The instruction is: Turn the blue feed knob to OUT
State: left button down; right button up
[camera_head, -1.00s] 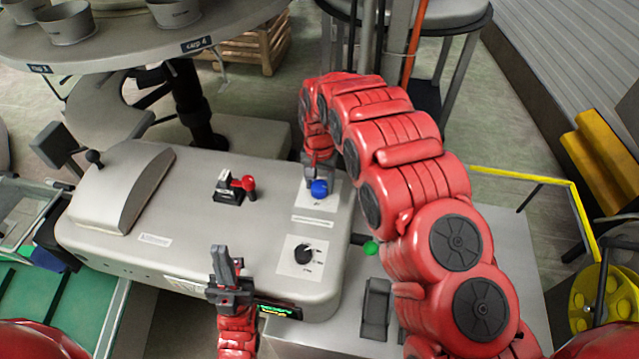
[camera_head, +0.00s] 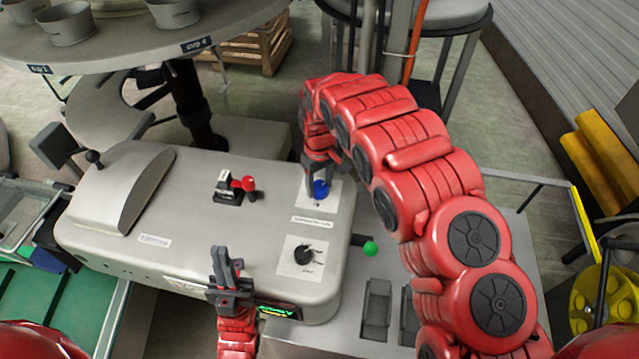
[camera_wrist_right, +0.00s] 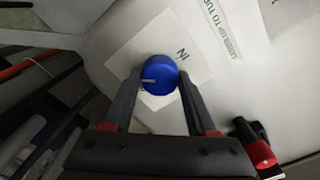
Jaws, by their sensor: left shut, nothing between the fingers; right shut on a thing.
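The blue feed knob (camera_head: 320,188) sits on a white label plate at the far right part of the grey machine top. In the right wrist view the knob (camera_wrist_right: 159,74) shows a pale pointer mark, and the letters "IN" are readable on the plate beside it. My right gripper (camera_head: 318,178) reaches down to it from above, and its two fingers (camera_wrist_right: 160,90) are shut on the knob's sides. The OUT marking cannot be made out.
A red-knobbed lever (camera_head: 248,184) stands left of the blue knob. A black dial (camera_head: 304,254) on a white plate lies nearer, and a green-tipped lever (camera_head: 370,249) sticks out at the right side. A round table with metal cups (camera_head: 66,25) stands behind.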

jog(key=n, duration=0.4)
jog(key=shift+n, duration=2.2)
jog(key=o, duration=1.4)
jog(key=shift+c, duration=0.2)
